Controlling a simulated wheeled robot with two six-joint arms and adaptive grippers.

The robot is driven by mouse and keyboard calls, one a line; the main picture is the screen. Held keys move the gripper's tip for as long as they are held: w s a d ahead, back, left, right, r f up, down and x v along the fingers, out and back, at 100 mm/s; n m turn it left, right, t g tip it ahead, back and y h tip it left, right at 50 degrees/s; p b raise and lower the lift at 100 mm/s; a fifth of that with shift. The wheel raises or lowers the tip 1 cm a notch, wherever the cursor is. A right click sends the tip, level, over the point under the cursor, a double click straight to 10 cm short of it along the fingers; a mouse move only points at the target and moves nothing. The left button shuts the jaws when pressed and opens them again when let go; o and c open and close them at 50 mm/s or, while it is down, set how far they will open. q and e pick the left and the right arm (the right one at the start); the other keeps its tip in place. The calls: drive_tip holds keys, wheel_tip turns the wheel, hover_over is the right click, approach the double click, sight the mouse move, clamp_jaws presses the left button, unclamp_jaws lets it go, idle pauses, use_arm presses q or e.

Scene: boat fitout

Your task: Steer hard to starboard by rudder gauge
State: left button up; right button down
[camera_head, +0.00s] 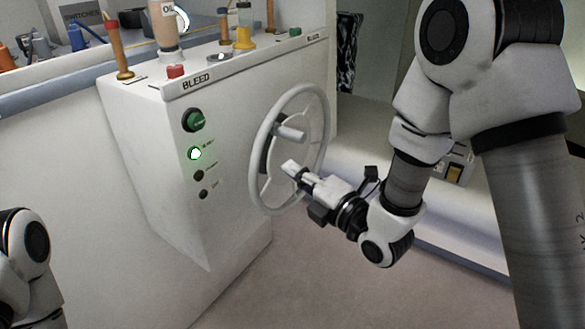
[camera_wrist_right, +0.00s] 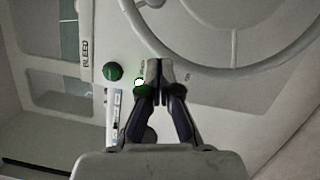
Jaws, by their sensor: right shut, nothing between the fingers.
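The white steering wheel (camera_head: 254,154) stands on the side of a white console, with a short grey peg (camera_head: 290,132) near its hub. Its rim also curves across the top right of the right wrist view (camera_wrist_right: 225,77). My right gripper (camera_head: 291,166) is at the lower right part of the wheel, in front of its face. Its fingers are together and empty in the right wrist view (camera_wrist_right: 160,68). I cannot tell whether they touch the wheel. My left gripper is outside the view; only part of my left arm shows. I cannot make out a rudder gauge.
The white console (camera_head: 150,170) carries a green knob (camera_head: 194,120), a lit green lamp (camera_head: 194,154) and dark buttons beside the wheel. Bottles, a red button (camera_head: 176,71) and wooden-handled tools stand on its top. Floor is open below the wheel.

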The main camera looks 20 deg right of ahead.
drive_tip(key=x, duration=0.4)
drive_tip(key=shift+a+r+p, duration=0.15)
drive_tip(key=shift+r+p, duration=0.05)
drive_tip(key=shift+p, duration=0.15)
use_arm(q)
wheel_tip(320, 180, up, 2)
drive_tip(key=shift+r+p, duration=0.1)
drive_tip(key=shift+p, duration=0.25)
use_arm(e)
drive_tip(key=w+d, duration=0.2)
drive_tip(key=d, duration=0.1)
drive_tip(key=shift+w+d+r, duration=0.1)
drive_tip(key=shift+w+r, duration=0.15)
drive_tip(key=shift+r, duration=0.1)
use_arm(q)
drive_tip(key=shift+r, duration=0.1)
use_arm(e)
drive_tip(key=shift+d, duration=0.1)
